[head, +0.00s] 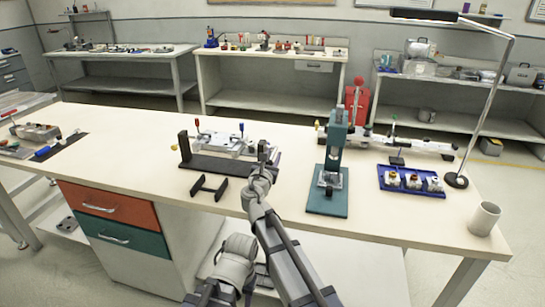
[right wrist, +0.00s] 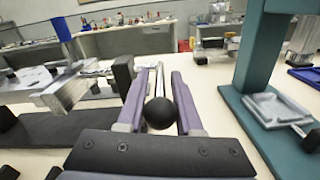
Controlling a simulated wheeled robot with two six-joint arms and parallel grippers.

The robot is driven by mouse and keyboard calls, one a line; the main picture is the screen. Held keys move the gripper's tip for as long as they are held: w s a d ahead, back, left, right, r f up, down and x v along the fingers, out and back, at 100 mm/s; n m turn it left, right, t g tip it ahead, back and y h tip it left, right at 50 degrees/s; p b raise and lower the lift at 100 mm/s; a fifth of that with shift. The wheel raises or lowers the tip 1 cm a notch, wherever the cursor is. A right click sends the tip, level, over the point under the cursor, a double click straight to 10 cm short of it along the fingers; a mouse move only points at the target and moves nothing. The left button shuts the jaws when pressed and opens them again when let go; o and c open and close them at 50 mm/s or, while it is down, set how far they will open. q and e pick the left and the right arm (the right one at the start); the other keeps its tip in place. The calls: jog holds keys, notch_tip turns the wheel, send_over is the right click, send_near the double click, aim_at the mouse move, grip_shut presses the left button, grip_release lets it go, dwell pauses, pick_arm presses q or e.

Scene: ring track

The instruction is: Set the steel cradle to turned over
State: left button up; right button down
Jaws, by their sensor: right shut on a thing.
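My right gripper (head: 267,156) is at the right end of this fixture. In the right wrist view, its purple fingers (right wrist: 158,80) are shut on a thin steel handle rod (right wrist: 158,76) with a black ball knob (right wrist: 159,113). How the rod joins the cradle is hidden. My left gripper is not in view.
A teal press (head: 333,170) stands close to the right of my right gripper. A small black stand (head: 209,187) lies in front of the cradle.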

aim_at(276, 147)
jog(key=shift+r+g+p, duration=0.3)
jog(key=shift+r+p, duration=0.05)
jog(key=shift+p, duration=0.5)
jog(key=g+p, duration=0.1)
jog(key=p, duration=0.2)
jog(key=r+g+y+p, duration=0.1)
jog(key=p, duration=0.3)
jog(key=r+g+p, duration=0.1)
jog(key=g+p, duration=0.1)
jog(key=p, duration=0.1)
jog(key=shift+w+y, duration=0.3)
jog(key=shift+w+d+r+g+y+p, duration=0.15)
jog(key=shift+g+p, duration=0.4)
jog(key=shift+p, duration=0.5)
jog(key=shift+w+r+g+y+p, duration=0.15)
jog(key=shift+g+p, duration=0.4)
jog(key=shift+p, duration=0.45)
jog(key=shift+s+f, duration=0.1)
